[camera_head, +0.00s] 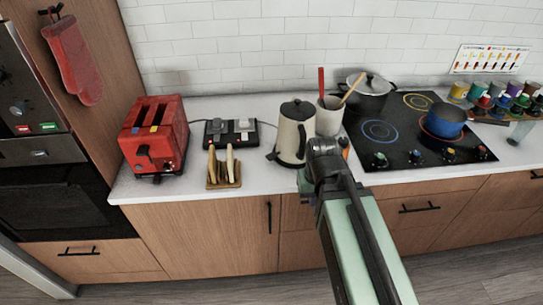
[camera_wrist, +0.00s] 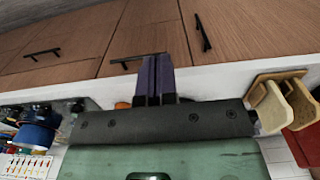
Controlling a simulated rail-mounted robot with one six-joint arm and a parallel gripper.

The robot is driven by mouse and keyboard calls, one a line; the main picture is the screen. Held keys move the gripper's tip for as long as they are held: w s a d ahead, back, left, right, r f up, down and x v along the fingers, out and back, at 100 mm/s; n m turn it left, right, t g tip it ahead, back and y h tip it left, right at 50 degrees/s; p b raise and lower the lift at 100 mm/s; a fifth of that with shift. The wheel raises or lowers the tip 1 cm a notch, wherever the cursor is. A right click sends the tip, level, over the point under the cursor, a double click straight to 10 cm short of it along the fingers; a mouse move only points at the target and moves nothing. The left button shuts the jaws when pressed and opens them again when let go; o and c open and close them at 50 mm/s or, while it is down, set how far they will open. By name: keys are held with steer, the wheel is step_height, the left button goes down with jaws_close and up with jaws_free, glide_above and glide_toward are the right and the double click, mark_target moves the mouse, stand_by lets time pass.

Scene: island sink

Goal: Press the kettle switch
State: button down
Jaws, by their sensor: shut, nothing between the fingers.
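The kettle (camera_head: 290,133) is cream with a black lid and black trim. It stands upright on the white counter, left of the utensil crock. Its switch is too small to make out. My gripper (camera_wrist: 154,80) is shut and empty, its two dark purple fingers side by side in front of the cabinet fronts in the wrist view. In the head view my wrist is just right of the kettle's lower part, near the counter's front edge, and the fingertips cannot be made out. The kettle cannot be made out in the wrist view.
A toast rack (camera_head: 223,169) and red toaster (camera_head: 154,137) stand left of the kettle. A black switch panel (camera_head: 230,132) lies behind the rack.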

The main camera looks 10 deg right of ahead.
steer(key=w+a+r+p, duration=0.1)
steer(key=w+a, duration=0.4)
steer(key=w, duration=0.6)
steer(key=m+h, duration=0.1)
steer(key=m, duration=1.2)
glide_toward(269, 157)
steer(key=shift+s+t+p, duration=0.2)
steer(key=shift+t+p, duration=0.1)
steer(key=shift+p, duration=0.15)
steer(key=shift+f, duration=0.1)
steer(key=f+b, duration=0.7)
steer(key=shift+w+d, duration=0.1)
steer(key=shift+d, duration=0.2)
steer(key=shift+r, duration=0.1)
